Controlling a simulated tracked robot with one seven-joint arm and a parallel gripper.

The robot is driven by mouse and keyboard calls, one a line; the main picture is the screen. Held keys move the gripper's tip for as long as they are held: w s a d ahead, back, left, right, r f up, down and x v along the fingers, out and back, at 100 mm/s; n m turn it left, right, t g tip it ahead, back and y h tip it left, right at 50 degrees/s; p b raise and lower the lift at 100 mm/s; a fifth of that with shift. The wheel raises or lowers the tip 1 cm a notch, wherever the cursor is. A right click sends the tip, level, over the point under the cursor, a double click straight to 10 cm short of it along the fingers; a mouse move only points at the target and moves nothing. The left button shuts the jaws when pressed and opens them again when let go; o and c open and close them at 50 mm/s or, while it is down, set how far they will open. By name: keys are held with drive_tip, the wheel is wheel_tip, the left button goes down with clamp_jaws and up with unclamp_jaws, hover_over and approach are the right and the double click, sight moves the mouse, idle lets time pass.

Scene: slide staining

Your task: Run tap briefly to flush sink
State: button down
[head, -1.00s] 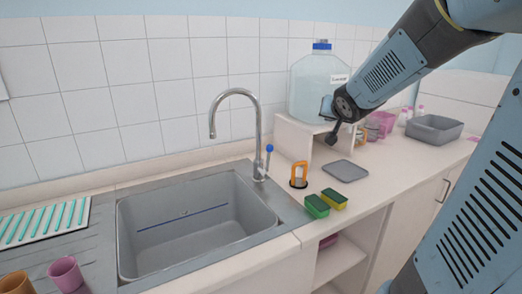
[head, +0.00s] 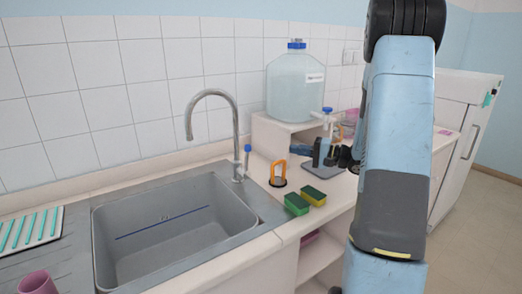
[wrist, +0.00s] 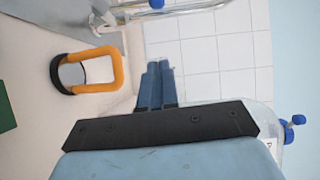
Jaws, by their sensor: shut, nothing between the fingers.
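The chrome gooseneck tap (head: 235,118) stands upright behind the grey sink (head: 225,238). Its lever with a blue tip (head: 248,150) is on the tap's right side. No water shows at the spout. The sink basin looks empty, with a blue line on its back wall. My gripper (head: 293,149) is shut and empty, pointing left towards the lever, with a gap between. In the wrist view my closed fingertips (wrist: 159,66) show, with the lever's blue tip (wrist: 157,4) and chrome parts at the top edge.
An orange-handled item (head: 279,173) stands on the counter below my gripper; it also shows in the wrist view (wrist: 119,68). Two green-and-yellow sponges (head: 297,204) lie in front. A large water jug (head: 294,87) sits on a shelf behind. A pink cup (head: 38,283) stands left.

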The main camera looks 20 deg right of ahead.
sight(246, 161)
drive_tip(key=shift+y, duration=0.4)
drive_tip(key=x, duration=0.8)
drive_tip(key=shift+s+a+f, duration=0.1)
drive_tip(key=shift+a+f, duration=0.2)
drive_tip(key=shift+a, duration=0.2)
drive_tip(key=shift+a+r, duration=0.1)
drive_tip(key=shift+a, duration=2.15)
drive_tip(key=shift+d, duration=0.1)
